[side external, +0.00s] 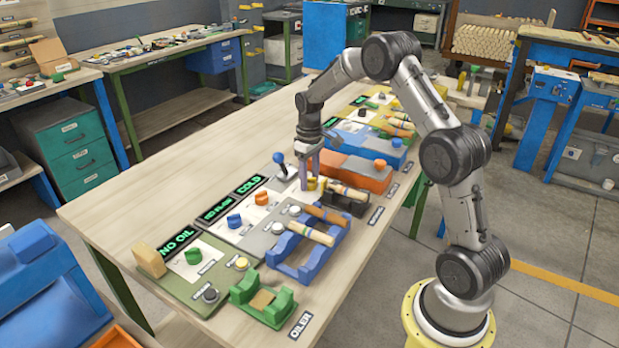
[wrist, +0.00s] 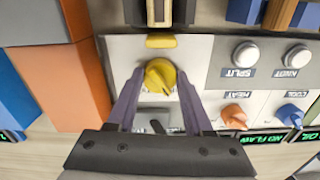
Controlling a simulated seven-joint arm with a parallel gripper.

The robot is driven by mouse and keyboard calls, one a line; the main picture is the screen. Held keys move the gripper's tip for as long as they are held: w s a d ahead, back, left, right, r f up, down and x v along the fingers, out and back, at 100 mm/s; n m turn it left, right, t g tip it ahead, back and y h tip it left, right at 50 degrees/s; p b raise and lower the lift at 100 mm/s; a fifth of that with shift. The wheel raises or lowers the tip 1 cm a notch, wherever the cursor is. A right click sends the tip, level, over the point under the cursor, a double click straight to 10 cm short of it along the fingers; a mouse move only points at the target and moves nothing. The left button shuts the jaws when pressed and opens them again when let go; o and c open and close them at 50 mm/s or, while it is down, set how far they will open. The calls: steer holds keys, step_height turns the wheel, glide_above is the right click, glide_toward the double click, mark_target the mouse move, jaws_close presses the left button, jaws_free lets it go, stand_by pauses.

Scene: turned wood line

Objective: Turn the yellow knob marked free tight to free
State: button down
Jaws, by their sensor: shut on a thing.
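The yellow knob (wrist: 159,76) sits on a pale panel (wrist: 118,52) in the middle of the wrist view. Its raised grip looks tilted rather than straight. My gripper (wrist: 160,84) has one purple-grey finger on each side of the knob and is shut on it. In the side view, my gripper (side external: 312,178) points down at the knob (side external: 311,184), which is mostly covered by the fingers. The free and tight marks cannot be read; the gripper body hides part of the panel near the knob.
A yellow block (wrist: 161,41) lies just beyond the knob. White buttons (wrist: 246,54), an orange knob (wrist: 233,116) and a blue knob (wrist: 290,115) are to the right. An orange block (wrist: 84,82) stands left. A blue-ball lever (side external: 279,158) and dark cradle (side external: 347,203) are close by.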

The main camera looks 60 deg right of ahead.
mark_target(310, 178)
steer(key=shift+n, duration=1.2)
steer(key=shift+r, duration=0.1)
steer(key=shift+c, duration=1.5)
jaws_free()
step_height(310, 178, up, 14)
